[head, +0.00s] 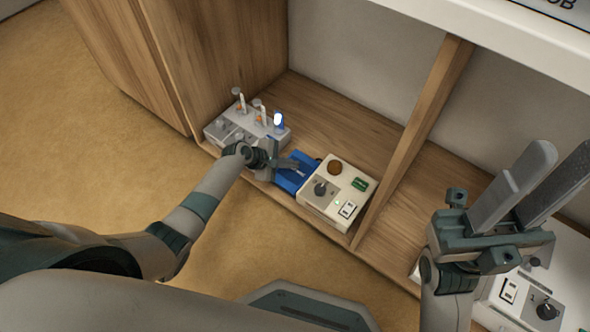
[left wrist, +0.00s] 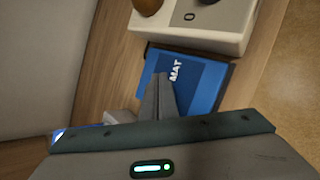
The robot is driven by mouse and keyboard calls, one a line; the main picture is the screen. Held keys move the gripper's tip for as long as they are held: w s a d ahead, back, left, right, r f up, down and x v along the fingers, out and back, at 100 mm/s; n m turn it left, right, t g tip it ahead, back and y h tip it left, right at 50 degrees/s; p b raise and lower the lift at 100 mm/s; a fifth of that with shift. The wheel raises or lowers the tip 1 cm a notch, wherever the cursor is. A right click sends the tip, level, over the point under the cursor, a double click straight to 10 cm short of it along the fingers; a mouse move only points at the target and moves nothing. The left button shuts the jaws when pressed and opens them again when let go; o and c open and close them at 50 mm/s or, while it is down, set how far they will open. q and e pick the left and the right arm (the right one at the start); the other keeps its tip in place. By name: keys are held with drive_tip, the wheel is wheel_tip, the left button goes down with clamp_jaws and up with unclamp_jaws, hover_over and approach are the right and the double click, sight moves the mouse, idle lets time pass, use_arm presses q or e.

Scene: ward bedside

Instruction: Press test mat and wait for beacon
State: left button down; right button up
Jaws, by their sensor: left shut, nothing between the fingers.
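The blue test mat (head: 285,184) lies on the wooden shelf between a grey unit and a cream control box. Its label "MAT" (left wrist: 175,70) reads in the left wrist view. My left gripper (head: 292,164) is shut and empty, with its fingertips over the mat. The left wrist view shows the shut fingers (left wrist: 160,82) overlapping the mat's edge near the label; I cannot tell whether they touch it. My right gripper (head: 562,165) is open and empty at the right, well away from the mat.
The grey unit (head: 215,131) carries upright orange-and-white pieces. The cream control box (head: 316,205) has a dial, a brown dome and a green part. A wooden divider (head: 420,125) stands right of it. Another pale box (head: 520,312) is partly behind my right gripper.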

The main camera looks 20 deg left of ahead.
sight(291, 172)
use_arm(q)
drive_tip(key=shift+f+b, duration=0.3)
drive_tip(key=shift+f, duration=0.6)
idle(1.2)
drive_tip(key=shift+r, duration=0.1)
drive_tip(key=shift+r+p, duration=0.8)
drive_tip(key=shift+p, duration=0.25)
wheel_tip(291, 172, up, 5)
drive_tip(key=p, duration=0.5)
drive_tip(key=shift+p, duration=0.3)
idle(0.6)
